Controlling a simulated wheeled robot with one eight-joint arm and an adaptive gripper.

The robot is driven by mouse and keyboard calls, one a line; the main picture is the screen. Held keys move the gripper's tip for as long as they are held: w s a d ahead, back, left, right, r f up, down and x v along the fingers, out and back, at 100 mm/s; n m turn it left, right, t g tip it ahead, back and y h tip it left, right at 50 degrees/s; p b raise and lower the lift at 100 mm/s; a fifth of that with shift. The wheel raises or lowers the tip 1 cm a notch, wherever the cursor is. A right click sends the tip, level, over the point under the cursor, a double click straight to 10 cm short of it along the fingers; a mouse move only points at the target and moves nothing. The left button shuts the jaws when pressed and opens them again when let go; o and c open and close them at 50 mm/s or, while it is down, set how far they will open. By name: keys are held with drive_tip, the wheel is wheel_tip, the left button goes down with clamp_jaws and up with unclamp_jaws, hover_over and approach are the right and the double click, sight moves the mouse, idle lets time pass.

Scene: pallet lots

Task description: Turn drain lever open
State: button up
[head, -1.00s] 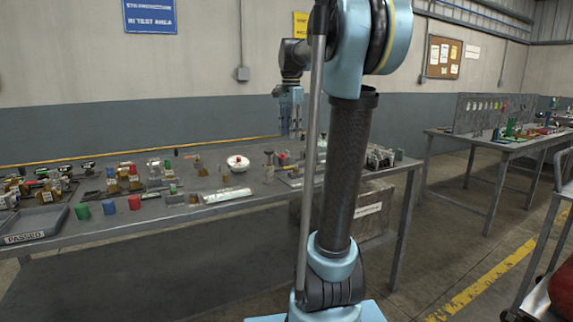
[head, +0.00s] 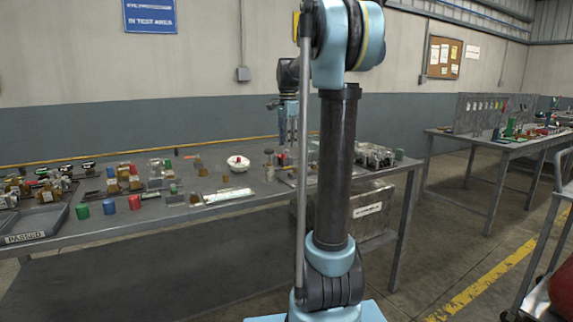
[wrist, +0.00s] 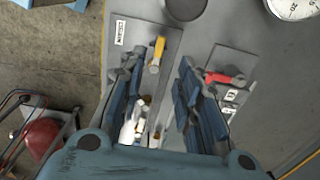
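In the wrist view, a yellow-handled lever (wrist: 158,49) stands on a grey plate (wrist: 140,30) with a small white label that is turned and hard to read. Brass and white fittings (wrist: 135,122) show below it, between my fingers. My gripper (wrist: 159,66) is open, with one finger on each side of the lever's line and nothing visibly held. I cannot tell how high the fingertips are above the lever. In the head view my gripper (head: 288,142) points down over the back of the bench; the lever cannot be made out there.
A red-handled lever (wrist: 222,78) on a second plate lies close to the right finger. A grey round post (wrist: 185,8) and a white dial (wrist: 292,6) are near. The bench (head: 150,222) holds several small parts and a grey PASSED tray (head: 35,222) at left.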

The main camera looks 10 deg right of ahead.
sight(288, 167)
wheel_tip(288, 167, down, 9)
idle(0.4)
drive_tip(key=shift+c, duration=0.5)
clamp_jaws()
